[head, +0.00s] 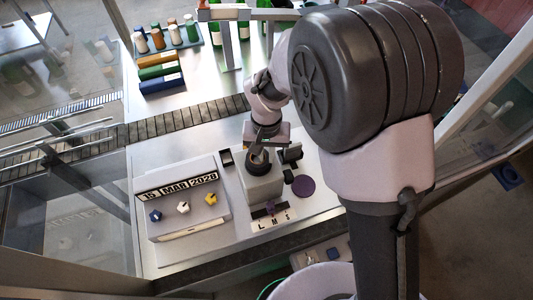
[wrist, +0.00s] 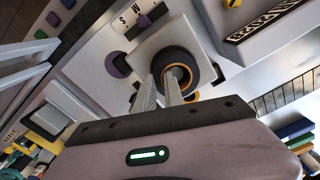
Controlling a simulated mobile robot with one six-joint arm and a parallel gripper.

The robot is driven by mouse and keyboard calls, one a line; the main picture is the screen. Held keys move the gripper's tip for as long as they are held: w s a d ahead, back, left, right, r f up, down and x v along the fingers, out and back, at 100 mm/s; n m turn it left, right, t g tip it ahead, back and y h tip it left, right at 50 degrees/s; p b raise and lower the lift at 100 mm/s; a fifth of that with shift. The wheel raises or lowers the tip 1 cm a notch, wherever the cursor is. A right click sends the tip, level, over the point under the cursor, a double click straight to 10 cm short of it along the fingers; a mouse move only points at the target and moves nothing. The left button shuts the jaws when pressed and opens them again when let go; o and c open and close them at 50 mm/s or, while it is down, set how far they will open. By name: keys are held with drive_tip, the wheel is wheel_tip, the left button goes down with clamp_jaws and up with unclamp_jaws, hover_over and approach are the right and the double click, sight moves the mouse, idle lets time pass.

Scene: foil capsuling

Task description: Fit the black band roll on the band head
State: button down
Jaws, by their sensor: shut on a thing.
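The black band roll (wrist: 191,62) is a thick black ring with an orange-brown core, seen in the wrist view. My gripper (wrist: 168,84) is shut on its near wall, with one finger seeming to reach into the ring's hole and the other outside it. In the head view the roll (head: 258,164) is at the top of a pale block-shaped machine, which I take for the band head (head: 262,187), with my gripper (head: 262,148) above it. I cannot tell whether the roll rests on the head or hovers just over it; the contact is hidden.
Left of the head stands a pale date box (head: 190,228) reading "15 MAR 2028", with blue, white and yellow knobs. A purple disc (head: 303,186) lies right. A conveyor (head: 190,121) and bottles (head: 172,34) are behind.

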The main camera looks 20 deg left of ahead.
drive_tip(key=shift+s+d+f, duration=0.1)
drive_tip(key=shift+f, duration=0.1)
drive_tip(key=c, duration=1.7)
unclamp_jaws()
drive_tip(key=o, duration=0.3)
drive_tip(key=shift+d, duration=0.1)
drive_tip(key=shift+o, duration=0.2)
drive_tip(key=shift+d, duration=0.15)
drive_tip(key=shift+s+f, duration=0.1)
drive_tip(key=shift+f, duration=0.05)
